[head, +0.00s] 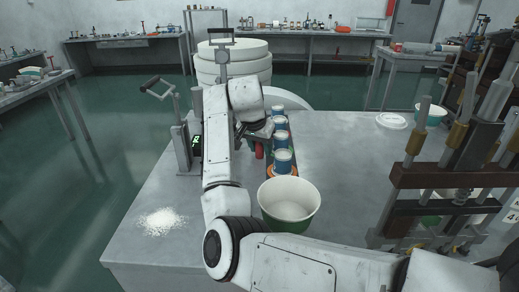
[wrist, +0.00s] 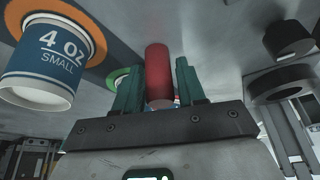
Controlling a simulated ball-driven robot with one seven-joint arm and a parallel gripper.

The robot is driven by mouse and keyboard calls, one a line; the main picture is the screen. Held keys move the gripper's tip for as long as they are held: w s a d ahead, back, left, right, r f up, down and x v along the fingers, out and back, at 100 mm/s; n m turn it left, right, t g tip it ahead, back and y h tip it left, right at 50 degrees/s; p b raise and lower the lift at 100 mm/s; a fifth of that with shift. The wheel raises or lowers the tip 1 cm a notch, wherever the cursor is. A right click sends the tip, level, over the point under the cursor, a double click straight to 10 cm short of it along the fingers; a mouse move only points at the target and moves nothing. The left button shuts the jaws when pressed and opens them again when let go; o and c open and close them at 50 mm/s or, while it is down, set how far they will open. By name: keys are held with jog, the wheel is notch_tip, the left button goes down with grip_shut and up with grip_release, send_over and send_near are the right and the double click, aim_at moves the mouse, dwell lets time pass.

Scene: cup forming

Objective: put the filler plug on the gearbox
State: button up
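Nothing in view can be clearly made out as the filler plug or the gearbox. A red cylinder (wrist: 157,72) shows between the two green fingers of my gripper (wrist: 157,82) in the wrist view. The fingers stand apart, with a narrow gap visible on each side of it; I see no clear contact. In the head view the red part (head: 259,150) is just below the end of my arm, beside the row of blue cups. My fingers are mostly hidden there.
Blue-and-white cups (head: 283,161) stand in a row on the table (head: 340,170); one cup (wrist: 45,60) is close by in an orange ring. The right-centre tabletop is clear.

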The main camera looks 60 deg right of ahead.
grip_shut()
jog(key=shift+r, duration=0.1)
